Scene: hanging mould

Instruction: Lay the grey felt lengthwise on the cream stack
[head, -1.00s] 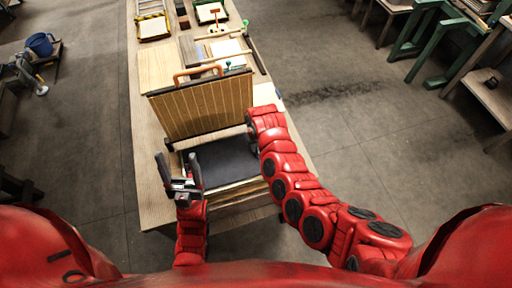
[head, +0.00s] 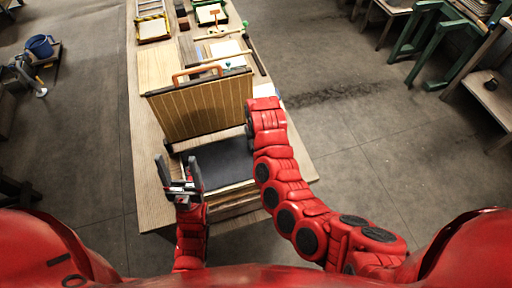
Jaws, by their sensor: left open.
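The dark grey felt (head: 222,162) lies on top of the stack, in front of the upright mould. Pale edges of the stack (head: 232,195) show below the felt's near side. My left gripper (head: 178,172) is open, with its fingers pointing away from me, at the left edge of the felt; I cannot tell if it touches it. My right arm (head: 270,140) reaches along the right side of the felt to the mould's right end. Its gripper is hidden behind the mould.
The ribbed wooden mould (head: 203,107) with an orange handle (head: 197,71) stands tilted up behind the felt. The long wooden table (head: 150,190) carries trays and tools at the far end. A blue bucket (head: 40,46) stands at left; green trestles (head: 430,40) stand at right.

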